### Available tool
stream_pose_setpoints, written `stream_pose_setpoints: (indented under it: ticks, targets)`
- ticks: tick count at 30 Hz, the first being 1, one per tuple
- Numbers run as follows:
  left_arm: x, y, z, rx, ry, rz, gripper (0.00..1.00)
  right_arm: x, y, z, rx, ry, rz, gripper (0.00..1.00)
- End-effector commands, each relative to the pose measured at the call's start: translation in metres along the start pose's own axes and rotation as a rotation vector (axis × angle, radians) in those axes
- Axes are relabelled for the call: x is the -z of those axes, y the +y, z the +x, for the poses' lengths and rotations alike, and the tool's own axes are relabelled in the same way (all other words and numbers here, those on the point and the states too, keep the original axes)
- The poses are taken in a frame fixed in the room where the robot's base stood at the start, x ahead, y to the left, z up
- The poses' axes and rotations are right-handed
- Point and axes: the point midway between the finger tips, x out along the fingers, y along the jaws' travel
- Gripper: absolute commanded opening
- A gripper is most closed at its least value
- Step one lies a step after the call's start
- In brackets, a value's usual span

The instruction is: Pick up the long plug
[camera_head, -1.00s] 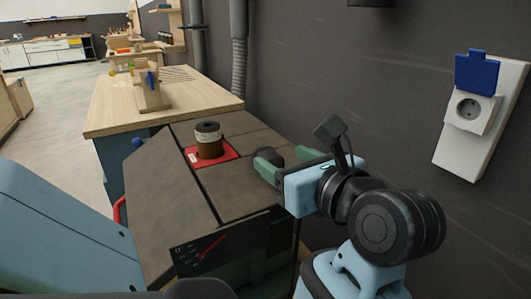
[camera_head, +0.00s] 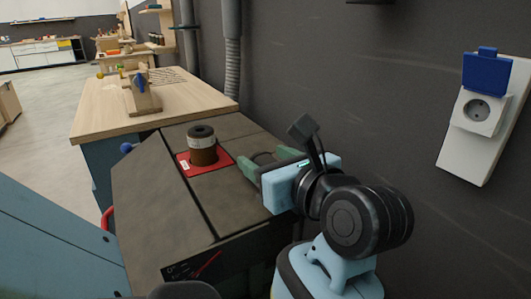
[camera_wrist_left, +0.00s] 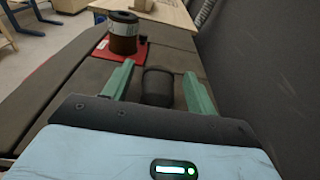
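A short dark cylinder, possibly the long plug (camera_wrist_left: 157,88), sits between the fingers of my left gripper (camera_wrist_left: 158,72) in the left wrist view, with gaps on both sides. In the head view my left gripper (camera_head: 264,160) is low over the right part of the dark machine top. Its green fingers are apart, and a dark rounded shape shows between them. Whether this is the plug's end, and how long it is, I cannot tell. My right gripper is not in view.
A brown and black spool-like can (camera_head: 202,148) stands on a red mat (camera_head: 222,163) left of the gripper, on the dark machine top (camera_head: 150,200). A wooden bench (camera_head: 195,100) is behind. A dark wall with a blue-lidded socket (camera_head: 480,108) is on the right.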

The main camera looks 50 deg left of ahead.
Motion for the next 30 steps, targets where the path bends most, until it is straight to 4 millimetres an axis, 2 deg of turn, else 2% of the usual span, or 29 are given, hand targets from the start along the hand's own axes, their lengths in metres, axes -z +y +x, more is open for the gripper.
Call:
stream_pose_setpoints:
  ticks: [2,12,23,26,30]
  targets:
    - [0.000,0.000,0.000,0.000,0.000,0.000,0.46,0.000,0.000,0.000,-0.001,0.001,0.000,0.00]
    - [0.000,0.000,0.000,0.000,0.000,0.000,0.02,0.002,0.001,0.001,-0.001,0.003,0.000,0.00]
    - [-0.001,0.000,0.000,0.000,0.000,-0.001,0.00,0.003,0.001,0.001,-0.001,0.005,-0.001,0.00]
    - [-0.008,0.000,-0.001,0.000,0.000,-0.002,0.00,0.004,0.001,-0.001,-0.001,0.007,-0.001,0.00]
    - [-0.031,0.000,-0.005,0.002,0.001,-0.006,0.00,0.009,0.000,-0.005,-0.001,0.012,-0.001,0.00]
